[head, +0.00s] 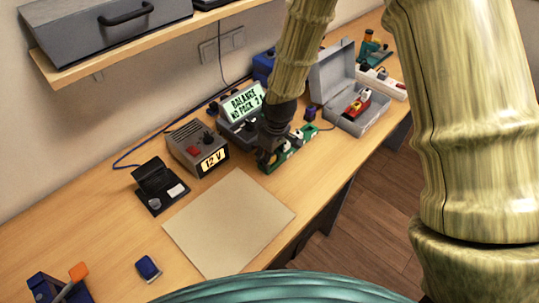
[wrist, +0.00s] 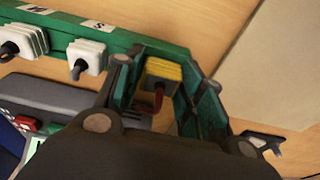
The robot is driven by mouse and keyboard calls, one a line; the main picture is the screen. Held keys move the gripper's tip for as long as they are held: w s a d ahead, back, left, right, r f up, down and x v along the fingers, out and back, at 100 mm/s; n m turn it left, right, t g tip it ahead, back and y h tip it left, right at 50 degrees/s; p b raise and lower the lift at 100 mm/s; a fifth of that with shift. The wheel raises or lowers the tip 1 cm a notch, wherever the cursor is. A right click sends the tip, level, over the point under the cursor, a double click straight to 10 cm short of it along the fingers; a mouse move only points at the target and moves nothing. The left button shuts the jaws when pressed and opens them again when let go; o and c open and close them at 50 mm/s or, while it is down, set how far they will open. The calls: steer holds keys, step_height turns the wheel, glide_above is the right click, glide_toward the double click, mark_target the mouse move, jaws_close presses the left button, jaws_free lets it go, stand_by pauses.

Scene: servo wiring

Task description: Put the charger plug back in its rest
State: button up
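My gripper (head: 266,158) is low over the green strip (head: 296,152) in front of the charger (head: 243,103), whose screen reads "BALANCE" and "NO PACK". In the wrist view my gripper (wrist: 163,62) has a yellow plug (wrist: 163,70) with a red lead between its fingers, and the fingers appear to touch both its sides. The green strip (wrist: 62,33) runs past the fingertips, with white connectors (wrist: 88,56) on it beside labels. The gripper hides the plug in the head view. Whether the plug is seated in the strip cannot be told.
A 12 V supply (head: 197,147) stands left of the gripper, and an open grey case (head: 345,92) stands to the right. A beige mat (head: 228,222) lies clear in front. A black open box (head: 157,187) and a blue block (head: 148,268) are further left.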

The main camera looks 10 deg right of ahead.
steer(key=shift+o, duration=1.1)
step_height(320, 180, up, 12)
steer(key=s+d, duration=0.1)
steer(key=shift+s, duration=0.25)
